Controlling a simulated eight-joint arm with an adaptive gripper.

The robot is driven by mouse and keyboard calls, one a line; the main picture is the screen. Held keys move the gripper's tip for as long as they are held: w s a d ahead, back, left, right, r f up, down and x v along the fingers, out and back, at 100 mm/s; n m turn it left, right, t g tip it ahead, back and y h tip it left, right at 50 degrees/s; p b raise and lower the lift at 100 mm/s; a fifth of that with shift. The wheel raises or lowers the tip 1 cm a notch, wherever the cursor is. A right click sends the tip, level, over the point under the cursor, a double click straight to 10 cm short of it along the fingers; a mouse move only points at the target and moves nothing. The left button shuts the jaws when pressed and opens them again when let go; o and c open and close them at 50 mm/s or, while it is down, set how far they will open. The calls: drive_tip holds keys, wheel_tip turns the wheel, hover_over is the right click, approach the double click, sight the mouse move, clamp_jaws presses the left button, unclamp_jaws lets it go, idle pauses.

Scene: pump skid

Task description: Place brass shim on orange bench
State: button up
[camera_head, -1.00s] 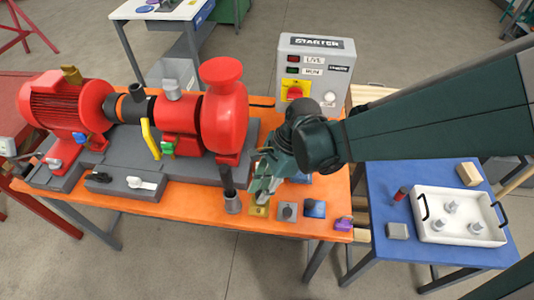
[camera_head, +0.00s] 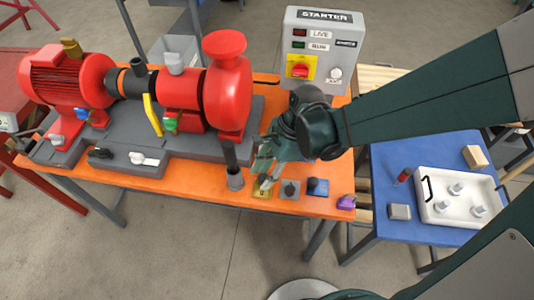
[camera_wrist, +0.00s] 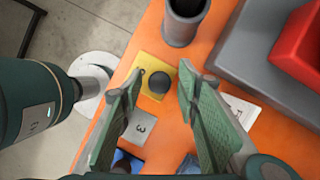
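The brass shim (camera_head: 261,192) is a small yellow square plate with a dark round knob. It lies flat on the orange bench (camera_head: 185,189), near the front edge, and also shows in the wrist view (camera_wrist: 150,63). My gripper (camera_wrist: 160,86) is open and empty. Its two green fingers point down at the shim, with the dark knob between the fingertips in the picture. A gap shows on both sides of the knob. I cannot tell how high the tips are above the plate. In the head view my gripper (camera_head: 266,180) partly covers the shim.
A grey shim marked 3 (camera_wrist: 141,128), a blue shim (camera_head: 318,188) and a purple piece (camera_head: 346,202) lie in a row beside it. A grey upright cup (camera_wrist: 185,22) stands close by. The red pump (camera_head: 226,90) is behind; a blue table (camera_head: 385,165) is right.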

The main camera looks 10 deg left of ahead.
drive_tip(key=shift+r, duration=0.2)
idle(0.3)
drive_tip(key=p+v, duration=0.2)
drive_tip(key=v, duration=1)
drive_tip(key=shift+p, duration=0.4)
idle(0.4)
drive_tip(key=d+r+n+t+h, duration=0.1)
drive_tip(key=d+r+n+t, duration=0.2)
drive_tip(key=d, duration=0.5)
drive_tip(key=s+d+r+n+t+h, duration=0.1)
drive_tip(key=d+r+n+t, duration=0.2)
drive_tip(key=d, duration=0.6)
drive_tip(key=d+r+n+t+h, duration=0.2)
drive_tip(key=d+r+n, duration=0.3)
drive_tip(key=d, duration=0.4)
drive_tip(key=shift+s+r+n+t, duration=0.35)
drive_tip(key=shift+s+n+t, duration=0.05)
drive_tip(key=shift+n+t, duration=0.4)
